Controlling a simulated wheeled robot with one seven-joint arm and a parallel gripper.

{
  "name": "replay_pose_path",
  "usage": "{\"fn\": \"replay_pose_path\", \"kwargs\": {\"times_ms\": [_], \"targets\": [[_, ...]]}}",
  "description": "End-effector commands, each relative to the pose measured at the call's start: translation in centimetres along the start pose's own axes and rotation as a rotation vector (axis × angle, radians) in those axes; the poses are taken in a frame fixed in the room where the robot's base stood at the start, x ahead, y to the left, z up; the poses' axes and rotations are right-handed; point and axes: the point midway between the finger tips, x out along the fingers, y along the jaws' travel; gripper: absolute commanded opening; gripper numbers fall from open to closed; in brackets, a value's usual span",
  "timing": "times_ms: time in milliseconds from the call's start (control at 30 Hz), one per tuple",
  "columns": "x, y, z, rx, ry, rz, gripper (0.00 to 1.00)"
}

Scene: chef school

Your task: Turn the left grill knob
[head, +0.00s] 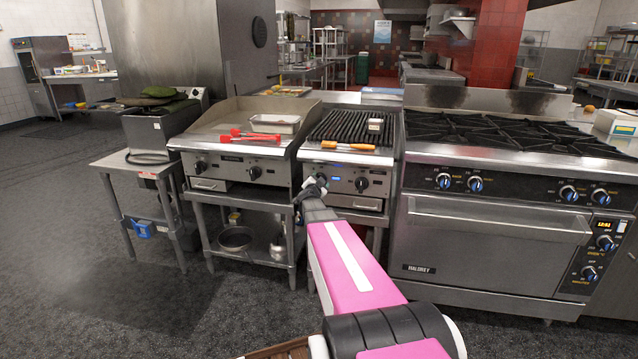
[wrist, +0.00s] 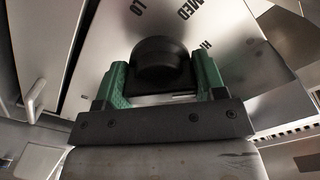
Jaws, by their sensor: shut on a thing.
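The grill (head: 352,126) with black grates stands in the middle of the head view, with two black knobs on its steel front. Its left knob is mostly hidden by my gripper (head: 313,187) in the head view. The right knob (head: 362,183) shows clear of my gripper. In the wrist view, the black round left knob (wrist: 158,55) sits between the two green fingers of my gripper (wrist: 160,75). The fingers are shut on it, one on each side. Markings LO, MED and HI show on the steel panel around it. The knob's exact pointer angle cannot be told.
A griddle (head: 232,160) with red tongs (head: 250,136) on it stands left of the grill. A range (head: 492,232) with several blue-marked knobs stands right. An orange-handled tool (head: 347,146) lies on the grill's front ledge. Open floor (head: 90,270) lies at left.

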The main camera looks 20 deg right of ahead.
Motion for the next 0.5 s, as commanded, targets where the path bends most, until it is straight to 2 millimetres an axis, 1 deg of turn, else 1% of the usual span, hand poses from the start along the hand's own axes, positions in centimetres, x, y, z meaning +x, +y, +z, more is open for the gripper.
{"fn": "replay_pose_path", "kwargs": {"times_ms": [500], "targets": [[-0.05, 0.04, -0.02, 0.485, 0.0, 0.0, 0.4]]}}
